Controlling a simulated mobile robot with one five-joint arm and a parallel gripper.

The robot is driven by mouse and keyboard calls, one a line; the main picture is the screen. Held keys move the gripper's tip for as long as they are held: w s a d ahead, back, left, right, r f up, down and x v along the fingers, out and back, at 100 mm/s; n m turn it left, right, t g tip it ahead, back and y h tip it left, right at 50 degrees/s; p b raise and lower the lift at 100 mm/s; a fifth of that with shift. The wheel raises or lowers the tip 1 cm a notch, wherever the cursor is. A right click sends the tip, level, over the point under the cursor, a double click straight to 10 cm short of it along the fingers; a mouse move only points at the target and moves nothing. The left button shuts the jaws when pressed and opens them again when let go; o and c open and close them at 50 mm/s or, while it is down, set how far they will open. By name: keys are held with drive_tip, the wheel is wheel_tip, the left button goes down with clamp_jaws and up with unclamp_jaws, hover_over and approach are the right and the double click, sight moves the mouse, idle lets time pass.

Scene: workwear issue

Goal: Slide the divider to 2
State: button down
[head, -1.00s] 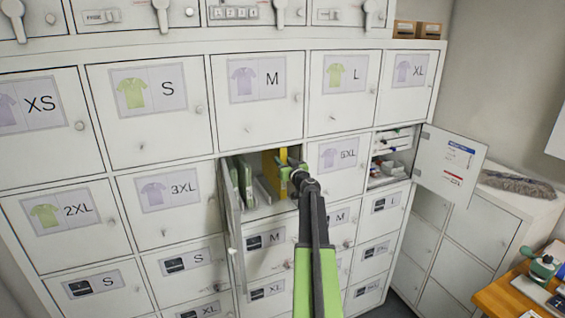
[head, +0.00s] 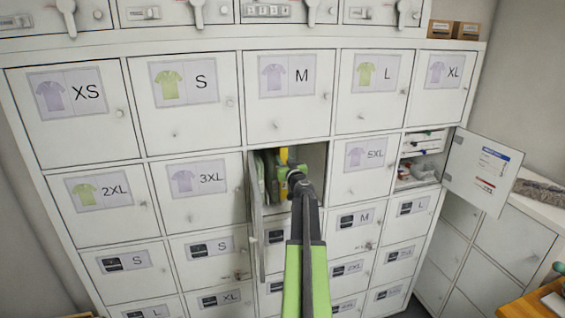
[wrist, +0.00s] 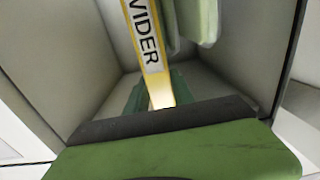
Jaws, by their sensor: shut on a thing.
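The yellow divider (head: 283,156) stands upright inside an open compartment in the middle of the locker wall. In the wrist view the divider (wrist: 147,45) carries black lettering ending in "VIDER". My gripper (head: 289,174) reaches into the compartment and is shut on the divider; it hides the divider's lower part in the head view. Green packs (head: 258,172) stand close on the divider's left in the head view. In the wrist view green packs (wrist: 200,18) show beside it. I cannot make out any position number in the compartment.
The compartment's open door (head: 256,225) stands out on the left of my arm. Another open door (head: 482,172) hangs at the right by a compartment of small supplies. Closed locker doors surround the opening. The compartment's right side looks empty.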

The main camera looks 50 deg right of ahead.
drive_tip(key=c, duration=1.1)
unclamp_jaws()
drive_tip(key=shift+d, duration=0.15)
drive_tip(key=shift+s, duration=0.15)
drive_tip(key=shift+d, duration=0.1)
drive_tip(key=v, duration=1.7)
drive_tip(key=shift+s, duration=0.15)
